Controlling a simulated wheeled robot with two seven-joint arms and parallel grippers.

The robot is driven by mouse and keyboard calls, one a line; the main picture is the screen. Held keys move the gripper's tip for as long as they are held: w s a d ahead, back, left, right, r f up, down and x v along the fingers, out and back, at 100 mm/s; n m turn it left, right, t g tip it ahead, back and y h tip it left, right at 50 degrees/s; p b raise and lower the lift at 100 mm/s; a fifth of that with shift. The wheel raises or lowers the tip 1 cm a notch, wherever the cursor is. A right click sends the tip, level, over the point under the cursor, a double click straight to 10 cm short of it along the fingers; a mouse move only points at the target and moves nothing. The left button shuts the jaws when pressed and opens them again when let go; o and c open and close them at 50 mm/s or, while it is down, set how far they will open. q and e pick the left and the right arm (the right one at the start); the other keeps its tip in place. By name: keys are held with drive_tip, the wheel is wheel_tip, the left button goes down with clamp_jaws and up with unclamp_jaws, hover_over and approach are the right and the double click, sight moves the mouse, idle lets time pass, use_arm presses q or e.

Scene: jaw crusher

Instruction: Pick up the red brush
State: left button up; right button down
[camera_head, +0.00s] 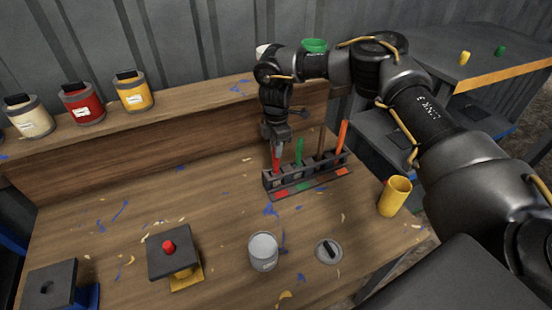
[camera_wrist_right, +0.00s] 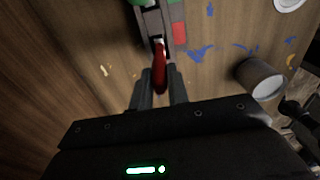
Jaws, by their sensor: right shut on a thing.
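The red brush (camera_head: 276,158) stands upright in the leftmost slot of a dark brush rack (camera_head: 305,188) on the workbench. My right gripper (camera_head: 275,138) comes down from above and is shut on the top of the red brush's handle. In the right wrist view the red handle (camera_wrist_right: 160,72) lies between the two fingers of the right gripper (camera_wrist_right: 159,88), with the rack (camera_wrist_right: 152,22) just beyond. The brush's lower end is hidden in the rack. My left gripper is not in view.
Green (camera_head: 298,150), brown (camera_head: 321,142) and orange (camera_head: 341,136) brushes stand in the same rack. A yellow cup (camera_head: 395,196) is to its right. A grey can (camera_head: 263,251), a round lid (camera_head: 328,252) and a red-button box (camera_head: 172,254) are in front. Paint cans line the back shelf (camera_head: 190,100).

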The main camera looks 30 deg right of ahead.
drive_tip(key=shift+r, duration=0.3)
wheel_tip(320, 180, up, 9)
drive_tip(key=shift+r+b, duration=0.2)
drive_tip(key=shift+b, duration=0.7)
